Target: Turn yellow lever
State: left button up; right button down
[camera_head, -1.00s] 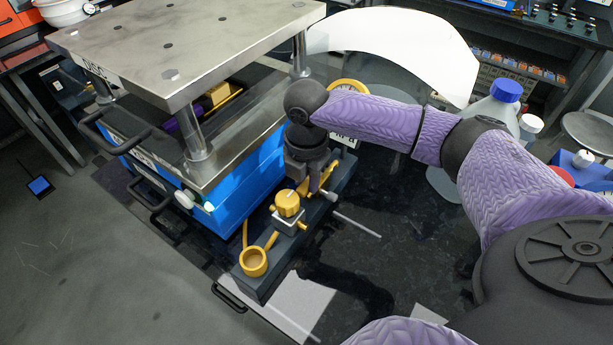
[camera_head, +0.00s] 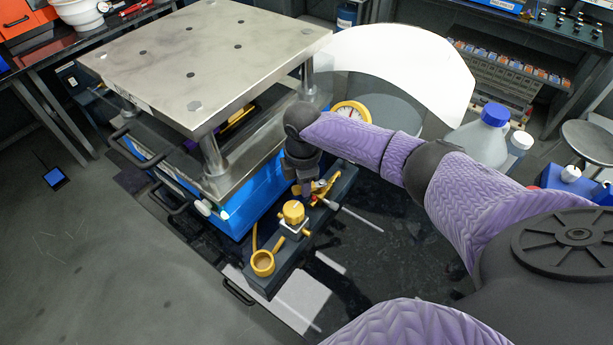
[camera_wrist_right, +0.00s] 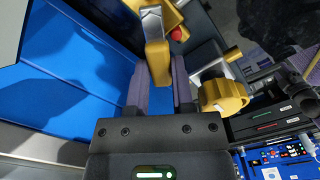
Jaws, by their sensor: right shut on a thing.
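The yellow lever (camera_wrist_right: 157,60) stands between the two fingers of my right gripper (camera_wrist_right: 159,92) in the right wrist view. The gripper is shut on it. In the head view my right gripper (camera_head: 304,188) points down at the far part of a dark block (camera_head: 263,280) beside the blue press. Yellow parts of the lever assembly (camera_head: 325,184) show just right of it; the lever's gripped end is mostly hidden there. My left gripper is out of view.
A yellow knob (camera_head: 292,212) and a yellow ring (camera_head: 262,262) sit on the same block, nearer me; the knob is close beside the right finger in the wrist view (camera_wrist_right: 222,95). The press's metal top plate (camera_head: 205,60) and a round gauge (camera_head: 352,114) stand close to my arm.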

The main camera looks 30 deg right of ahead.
jog(key=shift+w+d+r+m+p, duration=0.15)
jog(key=shift+w+m+p, duration=0.25)
jog(key=shift+m, duration=0.5)
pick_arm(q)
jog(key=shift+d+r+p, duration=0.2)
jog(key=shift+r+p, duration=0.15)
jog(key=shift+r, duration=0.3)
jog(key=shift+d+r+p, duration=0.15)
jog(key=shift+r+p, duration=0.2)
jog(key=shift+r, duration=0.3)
pick_arm(e)
jog(key=shift+w+d+m, duration=0.35)
jog(key=shift+m, duration=1.15)
jog(key=shift+w+d+m, duration=0.4)
jog(key=shift+m, duration=1.1)
jog(key=shift+w+d+m, duration=0.35)
jog(key=shift+m, duration=1.15)
jog(key=shift+c, duration=2.4)
grip_release()
